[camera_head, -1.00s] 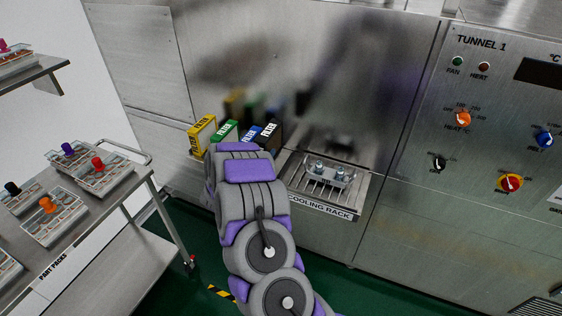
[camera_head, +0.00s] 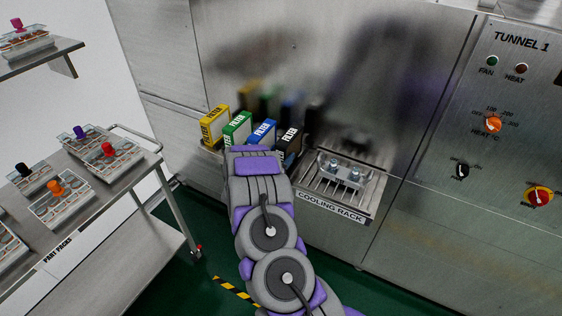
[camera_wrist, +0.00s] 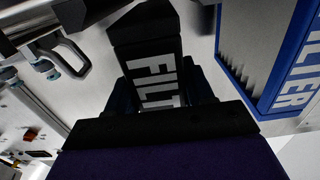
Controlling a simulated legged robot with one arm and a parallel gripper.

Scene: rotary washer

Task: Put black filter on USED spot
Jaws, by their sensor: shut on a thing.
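The black filter (camera_head: 290,143) is a box with white FILTER lettering. In the head view it stands at the right end of a row of filters, partly hidden by my arm. In the wrist view the black filter (camera_wrist: 155,75) sits between the fingers of my gripper (camera_wrist: 163,95), which is shut on it. My gripper itself is hidden behind my arm in the head view. I cannot tell whether the filter is lifted off its support. No spot marked USED can be made out in either view.
Blue (camera_head: 262,133), green (camera_head: 237,130) and yellow (camera_head: 214,126) filters stand close left of the black one. The blue filter (camera_wrist: 275,55) is near my gripper. A cooling rack (camera_head: 330,206) holding a metal part lies right. A part packs table (camera_head: 110,210) stands left.

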